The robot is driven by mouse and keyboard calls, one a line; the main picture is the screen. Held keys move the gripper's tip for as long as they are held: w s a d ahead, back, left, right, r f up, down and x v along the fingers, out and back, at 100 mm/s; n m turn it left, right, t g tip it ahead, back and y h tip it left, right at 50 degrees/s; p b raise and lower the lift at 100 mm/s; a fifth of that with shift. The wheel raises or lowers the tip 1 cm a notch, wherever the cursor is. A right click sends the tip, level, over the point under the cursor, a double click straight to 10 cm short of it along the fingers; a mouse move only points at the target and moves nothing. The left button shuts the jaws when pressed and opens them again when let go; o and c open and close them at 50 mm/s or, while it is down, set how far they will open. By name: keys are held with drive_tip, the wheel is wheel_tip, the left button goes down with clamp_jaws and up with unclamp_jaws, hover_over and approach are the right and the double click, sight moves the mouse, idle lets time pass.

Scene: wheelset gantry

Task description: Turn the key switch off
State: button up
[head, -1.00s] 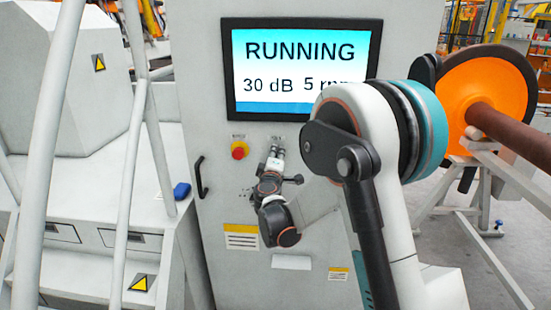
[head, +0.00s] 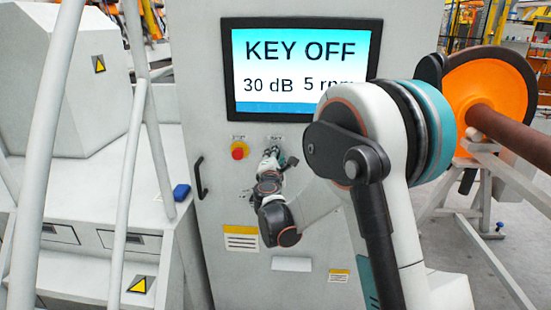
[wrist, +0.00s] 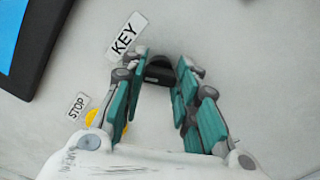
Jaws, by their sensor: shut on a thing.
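The key switch (wrist: 158,74) is a small dark part on the grey cabinet, below the KEY label (wrist: 127,37) in the wrist view. My gripper (wrist: 160,70) has its two teal-padded fingers on either side of it, with the fingertips closed on it. In the head view my gripper (head: 270,154) is at the cabinet front, just right of the red stop button, and covers most of the switch. The screen (head: 303,68) above reads KEY OFF, 30 dB and 5 rpm, the last word partly hidden by my arm.
The red stop button (head: 239,151) on its yellow base is close on the left of my gripper. A black door handle (head: 201,177) is further left. An orange wheel (head: 490,95) on a brown axle stands at the right. A grey railing (head: 128,170) is at the left.

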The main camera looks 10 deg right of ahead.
drive_tip(key=shift+n, duration=0.3)
idle(0.4)
drive_tip(key=o, duration=1.1)
drive_tip(key=shift+c, duration=0.2)
drive_tip(key=v, duration=1.2)
